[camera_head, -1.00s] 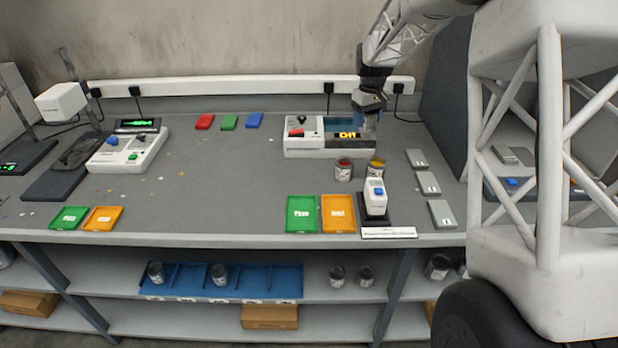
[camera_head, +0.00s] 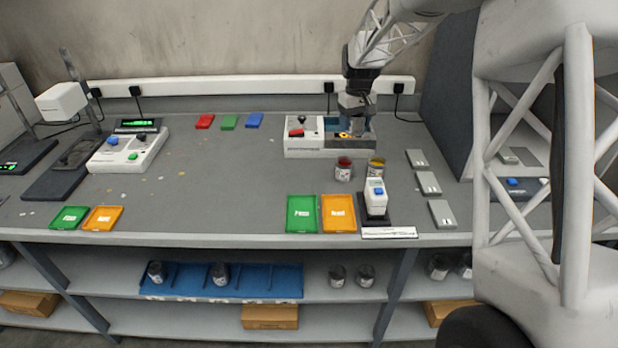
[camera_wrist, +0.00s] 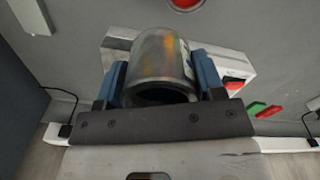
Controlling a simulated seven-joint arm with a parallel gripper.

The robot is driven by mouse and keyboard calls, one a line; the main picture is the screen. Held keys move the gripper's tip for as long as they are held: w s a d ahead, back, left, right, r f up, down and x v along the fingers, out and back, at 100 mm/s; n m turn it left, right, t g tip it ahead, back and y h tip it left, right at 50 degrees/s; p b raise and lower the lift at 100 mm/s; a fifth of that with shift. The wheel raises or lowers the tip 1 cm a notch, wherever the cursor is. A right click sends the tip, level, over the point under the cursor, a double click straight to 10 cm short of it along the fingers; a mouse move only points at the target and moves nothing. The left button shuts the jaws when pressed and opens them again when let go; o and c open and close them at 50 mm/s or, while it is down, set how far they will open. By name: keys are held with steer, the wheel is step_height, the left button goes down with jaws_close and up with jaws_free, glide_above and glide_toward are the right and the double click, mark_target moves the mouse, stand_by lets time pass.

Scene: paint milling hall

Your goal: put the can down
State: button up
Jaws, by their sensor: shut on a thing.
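My gripper (camera_wrist: 160,84) is shut on a grey metal can (camera_wrist: 163,55), with a blue finger on each side of it. The can has orange and green tints on its side and a dark end toward the wrist. In the head view my gripper (camera_head: 355,128) hangs over the right part of a white machine (camera_head: 310,153) at the back of the bench. There the can is hard to make out against the gripper. I cannot tell whether the can touches the machine.
A red-topped can (camera_head: 343,170) and a yellow-topped can (camera_head: 376,167) stand just in front of the machine. A small white device (camera_head: 376,196), a green tray (camera_head: 301,214) and an orange tray (camera_head: 338,214) lie nearer the front. Bench left of the machine is mostly clear.

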steer(key=s+a+f+n, duration=0.3)
steer(key=s+n, duration=0.1)
steer(key=s, duration=0.2)
steer(key=s+a+f+n, duration=0.3)
steer(key=s+n, duration=0.2)
steer(key=s, duration=0.2)
steer(key=s+a+f+n, duration=0.2)
steer(key=s+a+n, duration=0.2)
steer(key=s, duration=0.3)
steer(key=shift+f, duration=0.4)
glide_above(309, 177)
steer(key=shift+f, duration=0.75)
steer(key=shift+f, duration=0.1)
steer(key=shift+f, duration=1.6)
steer(key=shift+f, duration=0.15)
